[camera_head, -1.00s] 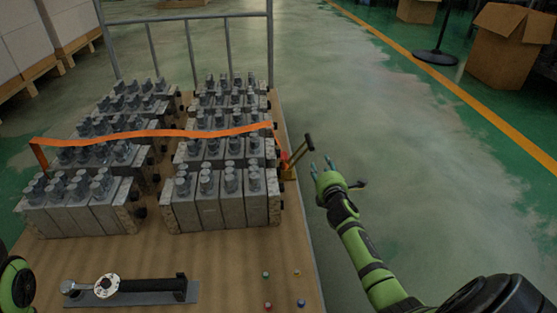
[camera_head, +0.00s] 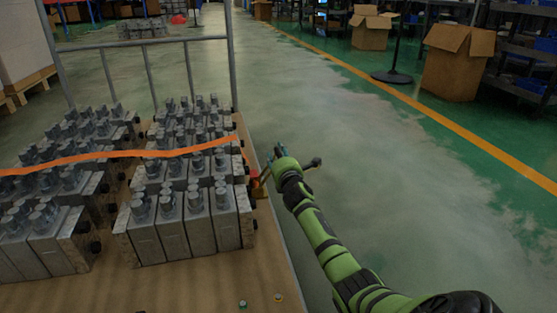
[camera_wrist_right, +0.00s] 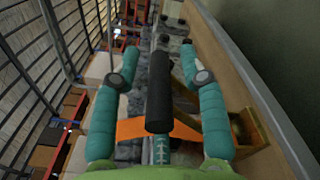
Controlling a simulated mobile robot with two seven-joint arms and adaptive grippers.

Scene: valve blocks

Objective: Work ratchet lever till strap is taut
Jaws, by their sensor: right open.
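An orange strap (camera_head: 110,157) runs across the tops of the grey valve blocks (camera_head: 183,222) to the ratchet at the cart's right edge. In the head view it looks fairly flat, slightly wavy. The ratchet's brass-coloured bracket (camera_head: 260,188) shows beside the blocks. My right gripper (camera_head: 275,153) is at the ratchet lever and hides most of it. In the right wrist view, the lever's black handle (camera_wrist_right: 160,100) lies between the open teal fingers of the right gripper (camera_wrist_right: 160,52), with gaps on both sides. My left gripper is out of view.
The wooden cart top (camera_head: 190,285) has a metal rail (camera_head: 165,42) at its far end. Small coloured pieces (camera_head: 278,297) lie near its front. Open floor (camera_head: 400,190) is to the right, with cardboard boxes (camera_head: 457,62) beyond.

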